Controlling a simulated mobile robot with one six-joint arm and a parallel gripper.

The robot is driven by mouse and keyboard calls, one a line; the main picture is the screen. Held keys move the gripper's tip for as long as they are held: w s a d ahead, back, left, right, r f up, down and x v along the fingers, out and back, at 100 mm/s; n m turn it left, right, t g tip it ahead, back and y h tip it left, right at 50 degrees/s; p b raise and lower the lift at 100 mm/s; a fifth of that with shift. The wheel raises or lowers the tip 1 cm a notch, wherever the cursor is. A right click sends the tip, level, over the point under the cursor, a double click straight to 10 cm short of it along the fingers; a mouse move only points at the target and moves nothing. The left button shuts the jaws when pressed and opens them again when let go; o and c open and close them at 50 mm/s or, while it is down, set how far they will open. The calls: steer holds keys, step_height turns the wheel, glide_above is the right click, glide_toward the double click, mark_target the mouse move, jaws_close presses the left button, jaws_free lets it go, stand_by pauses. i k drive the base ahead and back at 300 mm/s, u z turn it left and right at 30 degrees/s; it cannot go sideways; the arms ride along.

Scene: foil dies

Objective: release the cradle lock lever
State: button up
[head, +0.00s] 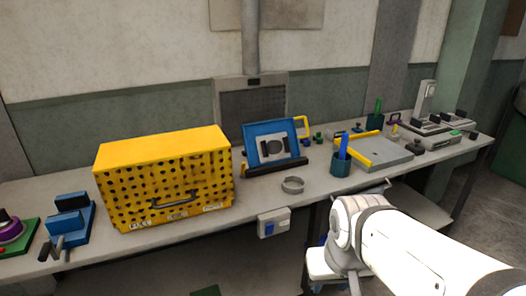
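A tilted blue frame (259,132) stands near the middle of the bench on a dark base bar (274,169). It holds a light plate with dark shapes (274,149) and looks like the cradle. A yellow bent bar (305,119) shows just behind its right edge; I cannot tell whether it is the lock lever or whether it joins the frame. Another yellow bar (353,152) lies along the left side of a flat grey unit (383,153). My white arm reaches in from the lower right, in front of the bench. My gripper's fingers do not show.
A yellow perforated box (165,180) with a handle stands left of the frame. A grey ring (293,185) lies near the front edge. A teal cup (341,168) with a blue item is right of it. Blue (70,220) and green-based (14,238) devices sit far left.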

mark_target(242, 174)
steer(key=i, duration=0.95)
steer(key=u, duration=0.05)
